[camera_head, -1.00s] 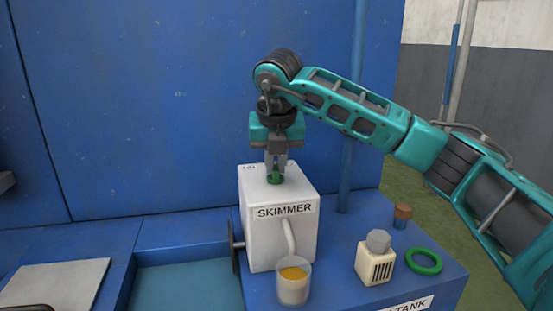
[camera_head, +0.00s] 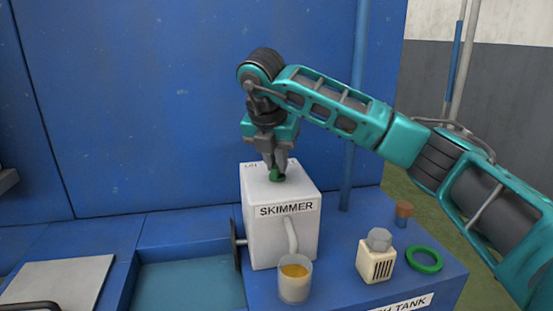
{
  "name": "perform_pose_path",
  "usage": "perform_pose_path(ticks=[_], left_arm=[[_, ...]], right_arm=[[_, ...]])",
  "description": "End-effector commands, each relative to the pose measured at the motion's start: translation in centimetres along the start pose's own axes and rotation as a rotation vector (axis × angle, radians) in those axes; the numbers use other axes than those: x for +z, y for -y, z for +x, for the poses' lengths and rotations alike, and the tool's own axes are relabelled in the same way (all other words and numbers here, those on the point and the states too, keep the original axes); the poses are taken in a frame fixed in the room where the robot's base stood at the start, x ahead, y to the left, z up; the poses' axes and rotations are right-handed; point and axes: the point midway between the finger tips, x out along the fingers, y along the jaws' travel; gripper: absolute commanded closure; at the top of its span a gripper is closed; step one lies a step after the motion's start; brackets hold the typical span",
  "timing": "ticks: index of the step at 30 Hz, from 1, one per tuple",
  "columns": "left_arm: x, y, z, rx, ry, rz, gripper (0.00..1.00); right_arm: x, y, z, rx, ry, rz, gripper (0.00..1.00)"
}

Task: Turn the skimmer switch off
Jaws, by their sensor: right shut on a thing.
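The skimmer (camera_head: 265,237) is a white box with a "SKIMMER" label on its front, standing on the blue tank surface. Its green switch (camera_head: 275,175) is on the top face, partly hidden by my fingers. My right gripper (camera_head: 276,168) comes down from above, tilted, and is shut on the green switch. The lettering on the top face by the back left edge is too small and partly cut off to read surely. My left gripper is not in view.
A glass of yellowish liquid (camera_head: 295,281) stands below the skimmer's spout. To the right are a cream block with a grey cap (camera_head: 376,265), a green ring (camera_head: 424,260) and a small brown-topped piece (camera_head: 403,213). A blue pole (camera_head: 351,150) rises behind.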

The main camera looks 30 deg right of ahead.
Motion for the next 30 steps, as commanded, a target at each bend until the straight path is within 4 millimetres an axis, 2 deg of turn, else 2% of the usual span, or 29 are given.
perform_pose_path(ticks=[4,5,13,20,23,26,30], left_arm=[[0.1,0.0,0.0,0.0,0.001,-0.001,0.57],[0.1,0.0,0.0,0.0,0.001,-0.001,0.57],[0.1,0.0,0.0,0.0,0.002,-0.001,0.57],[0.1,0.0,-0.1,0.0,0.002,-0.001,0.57],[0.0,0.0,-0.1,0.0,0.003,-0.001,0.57],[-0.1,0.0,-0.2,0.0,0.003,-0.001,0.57],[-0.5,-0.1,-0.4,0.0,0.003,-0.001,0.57]], right_arm=[[0.1,0.0,-0.1,0.001,0.001,0.005,1.0],[0.1,0.0,-0.1,0.001,0.001,0.005,0.85],[0.1,0.0,0.0,0.001,0.001,0.002,0.6],[0.0,0.0,-0.1,0.001,0.0,0.001,0.6],[0.1,0.0,-0.8,0.002,0.001,0.0,0.6],[0.1,-0.1,-2.3,0.005,0.002,0.0,0.6],[0.1,-0.1,-5.4,0.004,0.003,0.0,0.6]])
